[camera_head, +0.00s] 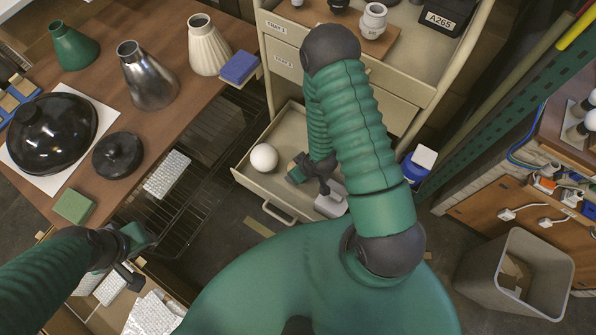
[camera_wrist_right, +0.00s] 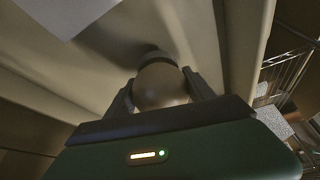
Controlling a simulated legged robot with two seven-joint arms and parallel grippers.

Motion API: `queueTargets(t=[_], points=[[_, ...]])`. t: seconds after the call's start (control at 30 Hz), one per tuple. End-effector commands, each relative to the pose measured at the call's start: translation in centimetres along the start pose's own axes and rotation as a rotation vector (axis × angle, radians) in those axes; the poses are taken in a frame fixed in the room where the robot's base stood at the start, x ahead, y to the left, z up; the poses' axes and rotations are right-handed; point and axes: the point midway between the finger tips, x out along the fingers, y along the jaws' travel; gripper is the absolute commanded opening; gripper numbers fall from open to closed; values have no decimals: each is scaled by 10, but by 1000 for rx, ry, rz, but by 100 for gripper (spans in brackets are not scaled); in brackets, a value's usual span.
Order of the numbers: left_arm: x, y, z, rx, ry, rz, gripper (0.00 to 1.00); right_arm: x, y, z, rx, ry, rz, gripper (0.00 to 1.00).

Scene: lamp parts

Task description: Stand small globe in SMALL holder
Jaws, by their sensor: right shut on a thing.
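A round pale globe (camera_wrist_right: 160,86) sits between the two dark fingers of my right gripper (camera_wrist_right: 165,92), which are shut on it. In the head view it appears as the white globe (camera_head: 264,157) in the open drawer (camera_head: 258,185), just left of my right gripper (camera_head: 287,167). The fingers are hard to make out there. No holder labelled small can be read.
The brown table (camera_head: 190,100) carries cone shades, a black dome (camera_head: 52,133) and a black lidded part (camera_head: 117,155). White round bulbs (camera_head: 590,118) show at the right edge. A grey bin (camera_head: 515,275) stands on the floor.

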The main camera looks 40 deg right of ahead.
Motion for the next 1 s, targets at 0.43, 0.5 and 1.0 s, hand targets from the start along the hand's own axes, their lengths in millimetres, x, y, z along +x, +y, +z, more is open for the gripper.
queueTargets(t=[0.43, 0.5, 1.0], points=[[1, 0, 0, 0, 0, 0, 36, 2, 0, 1, 0, 0, 0, 27], [1, 0, 0, 0, 0, 0, 36, 2, 0, 1, 0, 0, 0, 27], [2, 0, 0, 0, 0, 0, 36, 3, 0, 1, 0, 0, 0, 70]])
